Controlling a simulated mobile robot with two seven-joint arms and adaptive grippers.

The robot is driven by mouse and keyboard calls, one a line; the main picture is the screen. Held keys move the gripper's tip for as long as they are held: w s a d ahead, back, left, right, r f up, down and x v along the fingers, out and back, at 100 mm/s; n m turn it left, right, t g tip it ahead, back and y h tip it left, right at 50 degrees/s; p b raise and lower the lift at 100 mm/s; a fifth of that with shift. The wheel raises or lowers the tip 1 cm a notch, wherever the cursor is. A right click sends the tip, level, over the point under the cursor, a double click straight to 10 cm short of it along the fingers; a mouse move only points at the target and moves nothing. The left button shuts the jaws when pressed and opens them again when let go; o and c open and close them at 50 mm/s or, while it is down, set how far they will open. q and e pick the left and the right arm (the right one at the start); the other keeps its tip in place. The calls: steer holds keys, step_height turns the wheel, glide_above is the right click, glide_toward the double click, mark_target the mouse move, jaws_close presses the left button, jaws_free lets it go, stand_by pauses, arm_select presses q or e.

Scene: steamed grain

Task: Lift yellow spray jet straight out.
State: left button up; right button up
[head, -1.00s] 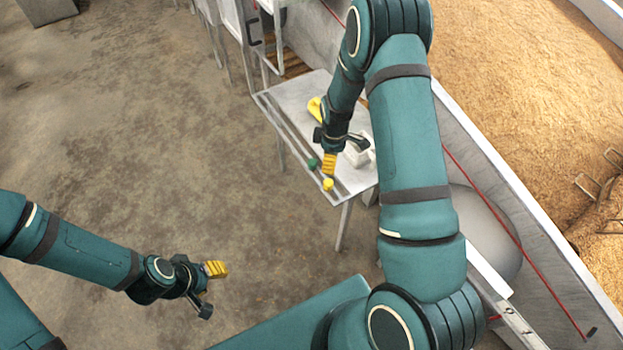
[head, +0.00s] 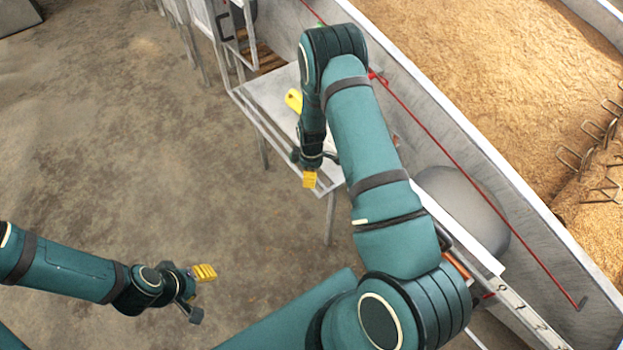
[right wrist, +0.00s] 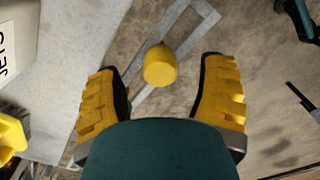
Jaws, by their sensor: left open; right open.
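The yellow spray jet (right wrist: 160,66) shows in the right wrist view as a small round-topped piece between my two open right fingers, with space on both sides. It stands at a grey metal frame (right wrist: 190,30) along the table's edge. In the head view my right gripper (head: 310,178) is at the near corner of the white table (head: 265,95) and hides the jet. It is open and holds nothing. My left gripper (head: 203,292) is open and empty over the bare floor, away from the table.
A pale box lettered "JETS" (right wrist: 12,50) stands left in the right wrist view. A yellow object (head: 293,100) lies farther back on the table. A grey wall with a red line (head: 440,140) runs beside the table.

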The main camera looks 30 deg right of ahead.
step_height(320, 180, down, 2)
jaws_close()
steer(key=shift+r, duration=0.1)
step_height(320, 180, up, 10)
steer(key=shift+f+p, duration=0.1)
steer(key=shift+p, duration=0.9)
